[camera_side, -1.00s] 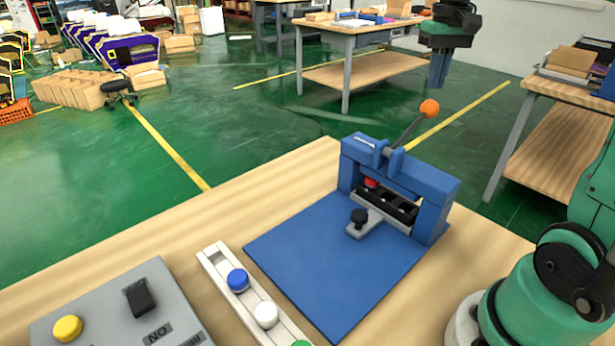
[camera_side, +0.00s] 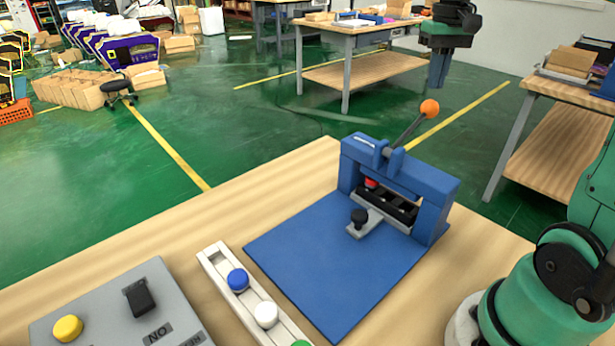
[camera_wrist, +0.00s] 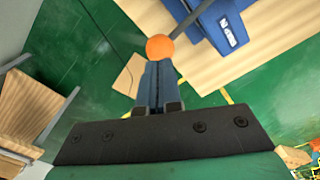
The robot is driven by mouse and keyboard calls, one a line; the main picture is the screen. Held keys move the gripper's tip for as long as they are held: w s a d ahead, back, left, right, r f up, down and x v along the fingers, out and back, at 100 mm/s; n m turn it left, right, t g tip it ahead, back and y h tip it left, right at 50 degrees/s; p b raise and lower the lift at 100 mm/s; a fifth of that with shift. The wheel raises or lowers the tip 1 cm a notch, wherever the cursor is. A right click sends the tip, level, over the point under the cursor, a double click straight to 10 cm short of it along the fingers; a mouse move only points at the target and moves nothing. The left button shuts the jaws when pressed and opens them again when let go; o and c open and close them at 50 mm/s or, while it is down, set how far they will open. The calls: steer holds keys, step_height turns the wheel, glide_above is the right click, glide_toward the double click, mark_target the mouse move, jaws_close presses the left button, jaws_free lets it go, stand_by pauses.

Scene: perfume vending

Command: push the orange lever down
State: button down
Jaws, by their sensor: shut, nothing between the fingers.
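The orange lever knob (camera_side: 429,107) tops a dark rod that tilts up and to the right from the blue press frame (camera_side: 430,185). The lever stands raised. My gripper (camera_side: 438,86) points downward with its fingers shut and empty. It is above the orange knob in the side view, with a small gap between them. In the wrist view, the orange knob (camera_wrist: 160,46) shows just beyond the fingertips (camera_wrist: 158,62); I cannot tell the exact depth between them.
The press stands on a blue base plate (camera_side: 325,260) on the wooden table. A red piece (camera_side: 371,182) sits in a black holder under the frame. A white rail (camera_side: 215,262) with coloured caps and a grey control box (camera_side: 100,310) lie at the front left.

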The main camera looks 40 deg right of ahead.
mark_target(429, 112)
steer(key=shift+f, duration=3.5)
stand_by(0.5)
steer(key=shift+r, duration=5.6)
steer(key=shift+a, duration=0.1)
steer(key=a+f+n+t, duration=0.1)
steer(key=a, duration=0.2)
steer(key=w+a+f+n+t, duration=0.1)
steer(key=a+f, duration=0.1)
steer(key=a, duration=0.1)
steer(key=a+f+n+t+h, duration=0.1)
steer(key=a+f, duration=0.1)
steer(key=a, duration=0.1)
steer(key=shift+w+a+f, duration=0.15)
steer(key=shift+w+a, duration=0.15)
steer(key=shift+a, duration=0.1)
steer(key=s+a+f+n+t+y, duration=0.1)
steer(key=s+a+f+n+t, duration=0.2)
steer(key=a+f, duration=0.5)
steer(key=shift+a+f+t, duration=0.2)
steer(key=shift+a+t, duration=0.4)
steer(key=shift+a, duration=0.1)
